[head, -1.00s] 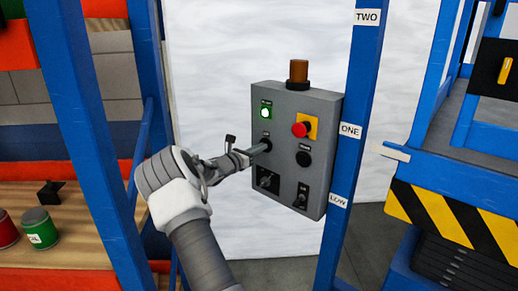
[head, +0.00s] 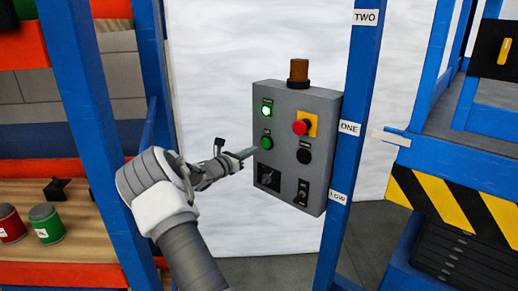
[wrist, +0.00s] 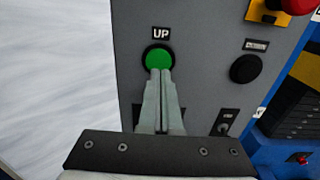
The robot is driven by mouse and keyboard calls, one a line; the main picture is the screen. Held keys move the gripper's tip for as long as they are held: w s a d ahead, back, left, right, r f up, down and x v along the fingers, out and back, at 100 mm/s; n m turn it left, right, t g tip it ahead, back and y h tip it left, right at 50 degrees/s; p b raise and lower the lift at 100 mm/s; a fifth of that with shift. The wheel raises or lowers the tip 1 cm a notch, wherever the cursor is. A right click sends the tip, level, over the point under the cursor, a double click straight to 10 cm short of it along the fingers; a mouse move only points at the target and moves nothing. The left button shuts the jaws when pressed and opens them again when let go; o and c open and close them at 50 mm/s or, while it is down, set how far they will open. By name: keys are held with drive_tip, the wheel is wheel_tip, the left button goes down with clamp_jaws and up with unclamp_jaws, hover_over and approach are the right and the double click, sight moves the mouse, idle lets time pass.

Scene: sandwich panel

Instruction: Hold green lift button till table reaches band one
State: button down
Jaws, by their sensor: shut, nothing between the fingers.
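The green UP button (head: 266,143) is on the grey control panel (head: 327,165), and also shows in the wrist view (wrist: 159,58) under its UP label. My gripper (head: 255,151) is shut and empty. In the head view its tips are just left of the button and appear apart from it; in the wrist view the tips (wrist: 160,75) overlap its lower edge. The lift table (head: 470,165) has yellow-black stripes and a white pointer (head: 392,137). The pointer's left end is about level with the ONE label (head: 349,128) on the blue post.
A red button on yellow (head: 302,127), a black button (head: 304,156) and two switches share the panel. An amber beacon (head: 298,72) tops it. A green lamp (head: 265,108) glows. Blue posts stand either side; paint cans (head: 45,223) sit on a shelf at left.

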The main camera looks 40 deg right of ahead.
drive_tip(key=a, duration=0.8)
drive_tip(key=shift+s+a, duration=0.2)
drive_tip(key=shift+f, duration=0.1)
idle(0.4)
drive_tip(key=s+a+r+m+g+y, duration=0.25)
drive_tip(key=s+a+m+y, duration=0.45)
drive_tip(key=s+m, duration=0.4)
drive_tip(key=s+a+r+m+t+y, duration=0.2)
drive_tip(key=s+a+m+t+y, duration=0.1)
drive_tip(key=s+a, duration=0.7)
drive_tip(key=s+a+r+m+t+y, duration=0.3)
drive_tip(key=s+a+m+y, duration=0.2)
drive_tip(key=a, duration=1.4)
drive_tip(key=s+y, duration=0.3)
drive_tip(key=s, duration=0.3)
drive_tip(key=shift+a, duration=0.2)
